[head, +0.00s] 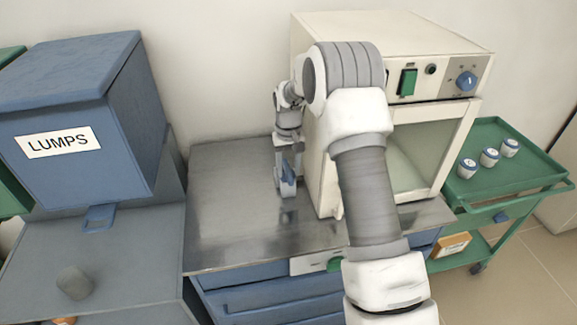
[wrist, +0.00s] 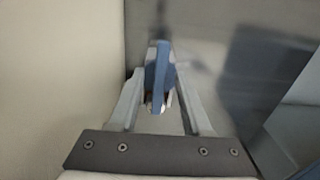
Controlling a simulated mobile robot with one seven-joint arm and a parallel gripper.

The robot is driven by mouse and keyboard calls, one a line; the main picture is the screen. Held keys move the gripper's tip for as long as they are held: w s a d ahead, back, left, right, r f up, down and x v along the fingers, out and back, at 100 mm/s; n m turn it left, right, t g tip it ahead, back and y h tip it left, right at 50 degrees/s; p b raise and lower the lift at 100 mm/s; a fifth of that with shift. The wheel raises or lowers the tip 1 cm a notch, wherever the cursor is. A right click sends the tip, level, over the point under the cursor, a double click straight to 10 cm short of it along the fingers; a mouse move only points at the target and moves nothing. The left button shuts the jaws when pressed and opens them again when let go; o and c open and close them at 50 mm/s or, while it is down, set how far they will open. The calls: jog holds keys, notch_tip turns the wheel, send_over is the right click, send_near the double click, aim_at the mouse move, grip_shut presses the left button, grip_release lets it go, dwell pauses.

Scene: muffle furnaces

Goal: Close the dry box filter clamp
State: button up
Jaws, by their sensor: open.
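A blue lever, which looks like the filter clamp (wrist: 160,72), stands between the fingers of my gripper (wrist: 158,98) in the wrist view. The fingers are open, one on each side of it; I cannot tell whether either touches it. In the head view my gripper (head: 286,187) points down beside the left side of the cream box (head: 320,150), low over the metal bench top. A small blue part, probably the clamp (head: 288,171), shows there. The clamp's base and latch are mostly hidden.
The metal bench top (head: 225,215) is clear left of the cream box. A blue LUMPS bin (head: 125,150) stands further left, above a grey surface with a grey lump (head: 74,282). A green cart (head: 530,165) with small jars is on the right.

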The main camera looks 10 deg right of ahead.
aim_at(288, 171)
notch_tip(288, 171, up, 17)
jog(key=shift+r+p, duration=0.2)
jog(key=shift+p, duration=0.15)
dwell(0.5)
jog(key=s+r+t, duration=0.3)
jog(key=s+r, duration=0.9)
jog(key=s, duration=0.5)
jog(key=s+f+t, duration=0.1)
jog(key=s+f, duration=0.1)
jog(key=s, duration=0.7)
jog(key=s+f+t, duration=0.1)
jog(key=s, duration=0.8)
jog(key=shift+s+a+f+t, duration=0.15)
jog(key=shift+s+f+t, duration=0.05)
jog(key=shift+f+t, duration=0.15)
